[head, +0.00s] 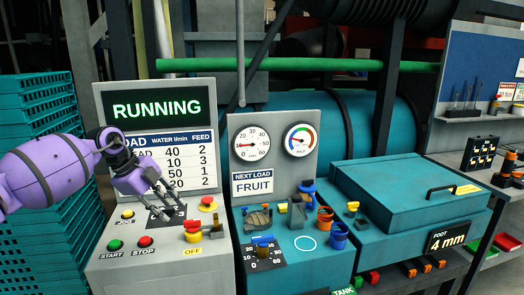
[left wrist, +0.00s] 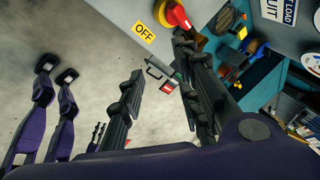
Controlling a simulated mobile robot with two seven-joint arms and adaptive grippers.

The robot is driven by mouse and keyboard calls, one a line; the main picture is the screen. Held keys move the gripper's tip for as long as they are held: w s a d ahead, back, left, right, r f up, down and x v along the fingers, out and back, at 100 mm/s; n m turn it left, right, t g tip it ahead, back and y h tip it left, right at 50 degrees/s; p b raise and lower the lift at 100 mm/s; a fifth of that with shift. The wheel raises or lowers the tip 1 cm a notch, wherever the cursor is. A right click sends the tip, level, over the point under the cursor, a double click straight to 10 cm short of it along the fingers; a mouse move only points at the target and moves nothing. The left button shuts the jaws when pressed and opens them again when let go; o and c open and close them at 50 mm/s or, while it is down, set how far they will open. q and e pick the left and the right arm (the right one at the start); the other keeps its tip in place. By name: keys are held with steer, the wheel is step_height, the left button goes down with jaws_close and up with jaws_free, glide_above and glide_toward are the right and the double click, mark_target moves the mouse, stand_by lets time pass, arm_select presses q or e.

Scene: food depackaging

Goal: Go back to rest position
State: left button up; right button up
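My left gripper (head: 173,208) comes in from the left in the head view. It hangs over the grey control panel (head: 115,262), in front of the load table sign and left of the red-and-yellow rotary switch (head: 196,230). Its two dark fingers are apart with nothing between them. In the left wrist view the left gripper (left wrist: 160,80) also shows spread and empty, with the rotary switch (left wrist: 178,14) and its OFF label just beyond the fingertips. My right gripper is not seen in the head view.
The display (head: 156,108) reads RUNNING. Green START (head: 115,244) and red STOP (head: 146,241) buttons sit below the gripper. A teal console (head: 300,265) with gauges, knobs and small cups stands to the right, beside a lidded teal box (head: 400,190). Teal crates (head: 35,105) are stacked left.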

arm_select(q)
steer(key=s+d+m+t+h, duration=0.2)
steer(key=d+t+h, duration=0.65)
steer(key=d, duration=1.55)
steer(key=s+a+f+n+t+y, duration=0.1)
steer(key=s+a+f+n+y, duration=0.3)
steer(key=f, duration=0.5)
steer(key=s+a+f+n+y, duration=0.25)
steer(key=s+f+n, duration=0.25)
steer(key=f+n, duration=0.25)
steer(key=s+a+f+n+t+y, duration=0.1)
steer(key=s+a+f+n+y, duration=0.3)
steer(key=f, duration=0.5)
steer(key=s+a+f+n+g, duration=0.1)
steer(key=s+f+n, duration=0.1)
steer(key=s+f, duration=0.3)
steer(key=s+a+f+n+g+y, duration=0.1)
steer(key=s+f, duration=0.5)
steer(key=s, duration=0.7)
steer(key=s+a+f+n+g+y, duration=0.1)
steer(key=s+a+f+n+g, duration=0.2)
steer(key=s, duration=0.7)
step_height(320, 180, down, 2)
steer(key=shift+a+f+n, duration=0.25)
steer(key=shift+n, duration=0.7)
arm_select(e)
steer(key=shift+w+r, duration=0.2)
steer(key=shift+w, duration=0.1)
